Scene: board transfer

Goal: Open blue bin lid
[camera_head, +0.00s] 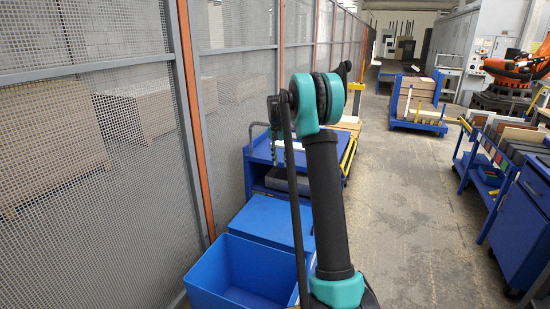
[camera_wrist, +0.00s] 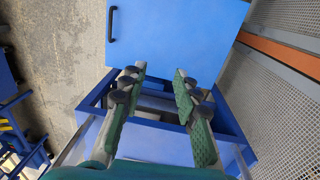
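The blue bin lid (camera_wrist: 180,35) fills the upper middle of the wrist view as a flat blue panel. A black handle (camera_wrist: 112,24) is near its left edge. In the head view a flat blue lid (camera_head: 270,218) lies level, partly hidden by my arm, and no handle shows there. It looks closed. My gripper (camera_wrist: 158,72) is open, its two green-padded fingers apart with nothing between them. The fingertips appear just short of the panel's lower edge in the wrist view; I cannot tell their height above it.
An open, empty-looking blue bin (camera_head: 238,275) stands in front of the lid. A blue cart (camera_head: 258,150) stands behind it. A mesh fence (camera_head: 80,130) runs along the left. Loaded blue carts, one a board cart (camera_head: 418,120), stand beyond and right. The aisle floor (camera_head: 410,200) is clear.

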